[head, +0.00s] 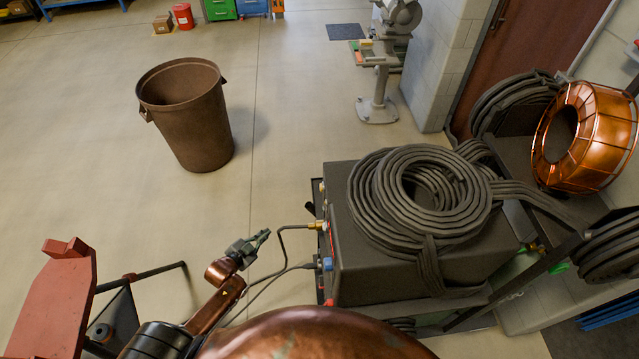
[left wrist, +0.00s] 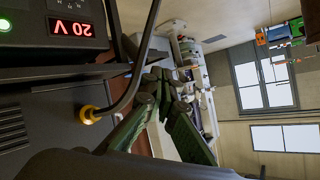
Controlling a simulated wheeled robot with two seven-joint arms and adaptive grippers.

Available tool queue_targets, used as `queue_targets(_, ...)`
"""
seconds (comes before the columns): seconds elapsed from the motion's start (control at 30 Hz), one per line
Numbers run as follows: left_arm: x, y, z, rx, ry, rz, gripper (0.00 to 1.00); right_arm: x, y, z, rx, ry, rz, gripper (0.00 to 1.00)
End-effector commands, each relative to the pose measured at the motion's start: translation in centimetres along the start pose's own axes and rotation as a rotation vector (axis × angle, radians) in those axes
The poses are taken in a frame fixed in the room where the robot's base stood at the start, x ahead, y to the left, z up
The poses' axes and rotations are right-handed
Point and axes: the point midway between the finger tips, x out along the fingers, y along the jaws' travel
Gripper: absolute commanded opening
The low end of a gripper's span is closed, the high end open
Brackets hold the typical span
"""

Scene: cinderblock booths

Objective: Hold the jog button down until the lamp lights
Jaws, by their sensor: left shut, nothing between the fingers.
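My left gripper (head: 262,238) is shut and empty, in front of the dark welding machine's (head: 385,255) left-facing front panel, with a gap between them. In the left wrist view its green-grey fingers (left wrist: 165,85) come together, pointing past the panel. The panel carries a red display (left wrist: 70,27) reading 20 V, upside down, and a glowing green light (left wrist: 5,25) at the picture's edge. I cannot tell whether this light is the task's lamp. I cannot make out the jog button in either view. My right gripper is not in view.
A brass connector (left wrist: 90,114) with a dark cable sticks out of the panel near my gripper. A coiled cable (head: 420,190) lies on the machine. A copper wire spool (head: 585,135) stands at right, a brown bin (head: 190,120) at upper left.

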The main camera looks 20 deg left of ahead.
Motion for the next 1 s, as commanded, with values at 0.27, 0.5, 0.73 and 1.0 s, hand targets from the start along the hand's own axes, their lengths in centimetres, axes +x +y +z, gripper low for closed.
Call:
queue_targets(0.27, -3.6, -4.9, -16.3, 0.121, 0.235, -0.015, 0.0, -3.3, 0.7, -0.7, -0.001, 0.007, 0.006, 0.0)
queue_targets(0.5, -6.3, -6.1, -23.8, 0.181, 0.35, -0.017, 0.0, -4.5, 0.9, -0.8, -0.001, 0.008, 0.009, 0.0)
queue_targets(0.73, -6.8, -6.2, -25.2, 0.193, 0.373, -0.017, 0.0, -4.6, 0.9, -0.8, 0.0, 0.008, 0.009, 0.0)
queue_targets(1.0, -6.7, -6.1, -25.1, 0.192, 0.372, -0.017, 0.0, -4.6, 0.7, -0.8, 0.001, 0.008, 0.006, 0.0)
